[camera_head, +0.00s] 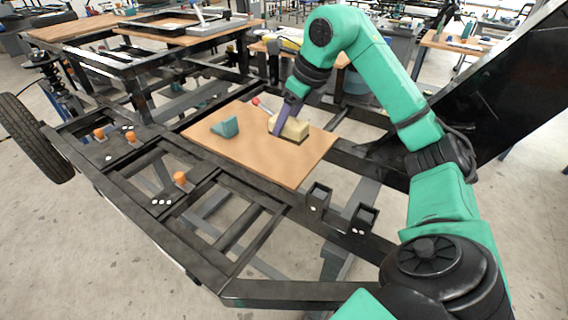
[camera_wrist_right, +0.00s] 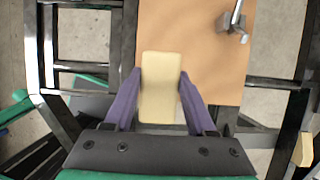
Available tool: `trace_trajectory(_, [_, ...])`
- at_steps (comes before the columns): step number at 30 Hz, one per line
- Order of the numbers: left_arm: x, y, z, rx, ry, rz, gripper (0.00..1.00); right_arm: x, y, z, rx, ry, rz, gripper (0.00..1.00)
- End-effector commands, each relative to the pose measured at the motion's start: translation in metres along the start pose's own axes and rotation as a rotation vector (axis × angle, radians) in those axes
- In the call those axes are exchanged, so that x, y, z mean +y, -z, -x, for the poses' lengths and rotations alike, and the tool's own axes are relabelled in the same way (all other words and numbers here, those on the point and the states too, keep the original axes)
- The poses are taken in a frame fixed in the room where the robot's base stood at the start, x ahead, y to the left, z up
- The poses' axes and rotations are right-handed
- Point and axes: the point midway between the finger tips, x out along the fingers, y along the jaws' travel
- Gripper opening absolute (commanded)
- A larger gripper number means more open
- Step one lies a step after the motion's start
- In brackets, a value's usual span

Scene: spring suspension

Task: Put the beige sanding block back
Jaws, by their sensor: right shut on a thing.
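The beige sanding block (camera_head: 295,130) is at the right part of a wooden board (camera_head: 250,161) in the head view. My right gripper (camera_head: 284,122), with purple fingers, is shut on it. In the right wrist view the block (camera_wrist_right: 161,85) lies lengthwise between the two fingertips (camera_wrist_right: 160,88), one on each long side. A dark patch shows on the board just beside the block. I cannot tell whether the block touches the board. My left gripper is not in view.
A teal wedge-shaped block (camera_head: 225,127) stands on the board, left of the beige block. A red-tipped lever (camera_head: 256,101) is near the back edge. Orange knobs (camera_head: 180,178) and open black boxes (camera_head: 319,195) sit on the black frame (camera_head: 255,292). The board's front is clear.

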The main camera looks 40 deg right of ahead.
Motion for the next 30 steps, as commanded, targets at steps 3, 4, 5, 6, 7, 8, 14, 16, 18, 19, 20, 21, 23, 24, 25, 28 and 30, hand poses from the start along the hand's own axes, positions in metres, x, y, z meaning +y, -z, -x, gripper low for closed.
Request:
trace_trajectory(3, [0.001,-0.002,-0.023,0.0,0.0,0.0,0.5,0.001,0.019,-0.044,0.006,-0.002,0.001,0.04])
trace_trajectory(4, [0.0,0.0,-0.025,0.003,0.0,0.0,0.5,0.0,0.021,-0.05,0.005,-0.001,0.001,0.04])
trace_trajectory(5, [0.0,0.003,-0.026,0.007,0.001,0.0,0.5,0.0,0.023,-0.055,0.003,-0.002,0.001,0.04])
trace_trajectory(6, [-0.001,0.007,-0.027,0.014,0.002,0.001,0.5,0.001,0.025,-0.059,0.002,-0.002,0.001,0.04])
trace_trajectory(7, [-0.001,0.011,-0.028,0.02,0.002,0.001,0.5,0.001,0.026,-0.062,0.001,-0.002,0.002,0.04])
trace_trajectory(8, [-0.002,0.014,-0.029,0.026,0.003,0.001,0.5,0.001,0.027,-0.066,0.001,-0.002,0.002,0.04])
trace_trajectory(14, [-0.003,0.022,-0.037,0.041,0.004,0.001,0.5,0.001,0.039,-0.096,-0.001,-0.002,0.001,0.04])
trace_trajectory(16, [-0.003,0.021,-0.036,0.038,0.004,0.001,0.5,0.0,0.039,-0.096,-0.002,-0.001,0.001,0.04])
trace_trajectory(18, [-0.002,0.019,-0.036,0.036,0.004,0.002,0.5,0.0,0.039,-0.095,-0.002,0.0,0.001,0.04])
trace_trajectory(19, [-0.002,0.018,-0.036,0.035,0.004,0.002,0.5,0.0,0.039,-0.095,-0.002,0.0,0.001,0.04])
trace_trajectory(20, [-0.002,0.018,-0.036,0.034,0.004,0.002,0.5,0.0,0.039,-0.095,-0.002,0.0,0.001,0.04])
trace_trajectory(21, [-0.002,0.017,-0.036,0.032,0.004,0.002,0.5,0.0,0.039,-0.095,-0.002,0.0,0.001,0.04])
trace_trajectory(23, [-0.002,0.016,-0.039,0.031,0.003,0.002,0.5,0.0,0.04,-0.098,-0.001,0.0,0.001,0.04])
trace_trajectory(24, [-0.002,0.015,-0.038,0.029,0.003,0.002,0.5,0.0,0.04,-0.097,-0.001,-0.001,0.001,0.71])
trace_trajectory(25, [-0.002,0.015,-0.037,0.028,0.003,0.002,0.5,0.0,0.04,-0.096,-0.001,-0.001,0.001,0.82])
trace_trajectory(28, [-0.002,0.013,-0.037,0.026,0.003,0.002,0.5,0.0,0.04,-0.096,-0.001,-0.001,0.001,0.86])
trace_trajectory(30, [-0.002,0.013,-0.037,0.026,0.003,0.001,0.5,0.0,0.04,-0.096,-0.001,-0.001,0.001,0.86])
